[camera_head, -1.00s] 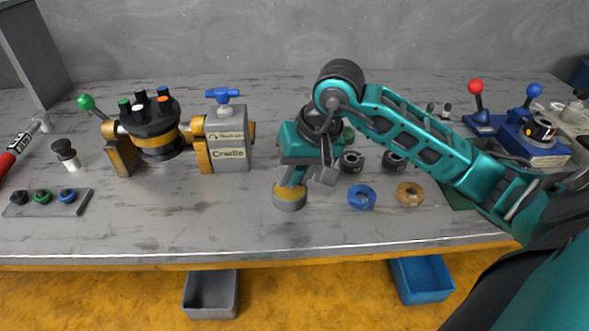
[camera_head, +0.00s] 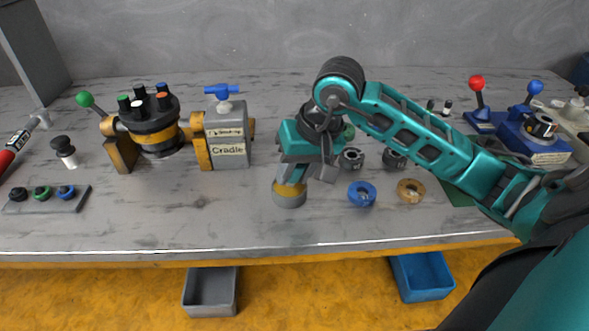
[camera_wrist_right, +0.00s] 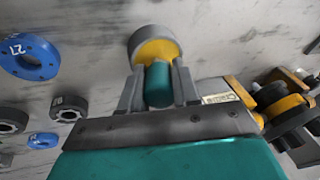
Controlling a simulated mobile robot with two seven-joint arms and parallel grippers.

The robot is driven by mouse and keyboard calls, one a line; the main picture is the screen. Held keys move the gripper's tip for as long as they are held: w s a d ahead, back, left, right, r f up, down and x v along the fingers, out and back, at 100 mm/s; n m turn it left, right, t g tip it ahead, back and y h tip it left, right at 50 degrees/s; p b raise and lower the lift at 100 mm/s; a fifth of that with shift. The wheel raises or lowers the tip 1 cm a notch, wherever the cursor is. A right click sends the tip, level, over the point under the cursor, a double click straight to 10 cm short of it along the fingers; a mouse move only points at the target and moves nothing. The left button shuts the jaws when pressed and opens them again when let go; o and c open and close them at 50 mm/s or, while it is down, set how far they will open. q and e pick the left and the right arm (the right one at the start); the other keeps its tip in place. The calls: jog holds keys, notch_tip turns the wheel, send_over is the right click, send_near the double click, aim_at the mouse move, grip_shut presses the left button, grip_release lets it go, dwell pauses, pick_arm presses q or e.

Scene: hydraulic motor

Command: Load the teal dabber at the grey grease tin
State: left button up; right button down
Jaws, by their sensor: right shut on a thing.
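The grey grease tin (camera_head: 289,198) stands on the bench near the front, with yellow grease inside. My right gripper (camera_head: 296,176) is directly above it, pointing down. In the right wrist view, the gripper is shut on the teal dabber (camera_wrist_right: 158,84), which sits between the two grey fingers. The dabber's far end points into the tin (camera_wrist_right: 137,42) over the yellow grease (camera_wrist_right: 155,50). I cannot tell how deep the tip goes. In the head view the fingers mostly hide the dabber. My left gripper is not in view.
A blue ring (camera_head: 362,194) and a tan ring (camera_head: 411,191) lie right of the tin. Joystick units (camera_head: 488,118) stand at the far right. The bench's front edge is close below the tin.

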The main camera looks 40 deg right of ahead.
jog(key=shift+f+b, duration=0.35)
dwell(0.7)
jog(key=shift+s+a+f+b, duration=0.1)
jog(key=shift+s+f+b, duration=0.05)
jog(key=shift+f+b, duration=0.15)
dwell(1.2)
jog(key=shift+r+p, duration=1.85)
jog(key=shift+r, duration=1.9)
